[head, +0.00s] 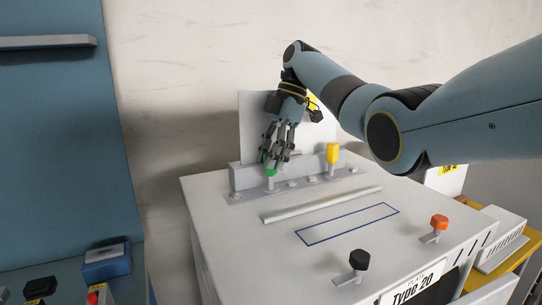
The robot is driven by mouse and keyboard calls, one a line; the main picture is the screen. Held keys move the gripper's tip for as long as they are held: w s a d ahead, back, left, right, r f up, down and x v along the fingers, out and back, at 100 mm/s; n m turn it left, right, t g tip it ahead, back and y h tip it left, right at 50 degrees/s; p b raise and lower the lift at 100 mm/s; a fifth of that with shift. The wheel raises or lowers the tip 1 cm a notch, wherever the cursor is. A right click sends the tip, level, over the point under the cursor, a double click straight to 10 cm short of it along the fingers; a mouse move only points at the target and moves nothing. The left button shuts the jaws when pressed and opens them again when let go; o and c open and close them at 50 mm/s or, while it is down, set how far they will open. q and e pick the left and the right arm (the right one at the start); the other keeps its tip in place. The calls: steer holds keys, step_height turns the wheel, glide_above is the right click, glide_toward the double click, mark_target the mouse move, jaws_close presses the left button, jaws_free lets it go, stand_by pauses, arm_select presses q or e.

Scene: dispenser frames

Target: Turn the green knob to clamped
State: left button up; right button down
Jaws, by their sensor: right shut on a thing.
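The green knob (270,172) is on a raised grey fixture at the back left of the white dispenser frame (236,233). My right gripper (273,164) reaches down from above with its fingers around the green knob and is shut on it. The fingers hide part of the knob, and I cannot tell which position it is turned to. My left gripper is out of view.
A yellow knob (333,152) stands just right of the gripper. A black knob (358,260) and an orange knob (439,222) are at the front. A grey bar (322,205) lies across the top. A blue cabinet (65,130) stands at left.

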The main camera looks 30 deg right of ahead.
steer(key=shift+f, duration=0.1)
steer(key=c, duration=1)
jaws_free()
